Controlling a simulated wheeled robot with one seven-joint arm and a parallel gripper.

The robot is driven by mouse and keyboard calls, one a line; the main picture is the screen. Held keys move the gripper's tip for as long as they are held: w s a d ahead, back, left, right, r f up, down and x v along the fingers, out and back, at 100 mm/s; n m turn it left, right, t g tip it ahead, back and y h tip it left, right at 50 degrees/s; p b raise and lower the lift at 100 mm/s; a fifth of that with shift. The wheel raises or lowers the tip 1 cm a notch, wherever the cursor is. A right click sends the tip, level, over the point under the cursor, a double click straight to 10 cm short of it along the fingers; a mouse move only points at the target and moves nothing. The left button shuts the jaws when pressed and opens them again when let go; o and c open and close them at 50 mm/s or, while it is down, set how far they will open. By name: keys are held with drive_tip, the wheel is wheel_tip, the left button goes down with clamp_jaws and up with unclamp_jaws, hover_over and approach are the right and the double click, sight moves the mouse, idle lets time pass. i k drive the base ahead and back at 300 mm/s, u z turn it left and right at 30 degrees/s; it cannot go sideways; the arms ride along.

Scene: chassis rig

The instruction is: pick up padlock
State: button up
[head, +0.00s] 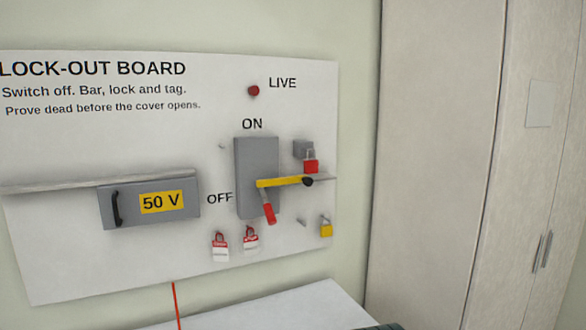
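Two padlocks show on the lock-out board (60,270) in the head view. A red padlock (311,167) hangs with its shackle up in front of a small grey block (302,148), right of the switch. A yellow padlock (326,229) hangs lower, near the board's right edge. A yellow bar (280,183) with a dark end (307,181) lies across the grey switch box (256,155). The switch's red-tipped handle (269,213) points down, beside the OFF side. My gripper is not in view.
Two red-and-white tags (220,246) hang below the switch. A grey 50 V box (150,203) with a black handle is at left. A red lamp (253,91) sits above. A pale worktop (270,312) lies below, with a dark object at its front right. A tall cabinet (440,150) stands right.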

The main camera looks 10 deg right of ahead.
sight(310, 166)
drive_tip(key=k, duration=0.5)
drive_tip(key=z, duration=2.4)
drive_tip(key=i, duration=1.5)
drive_tip(key=u, duration=2.85)
drive_tip(key=i, duration=0.5)
drive_tip(key=u, duration=0.1)
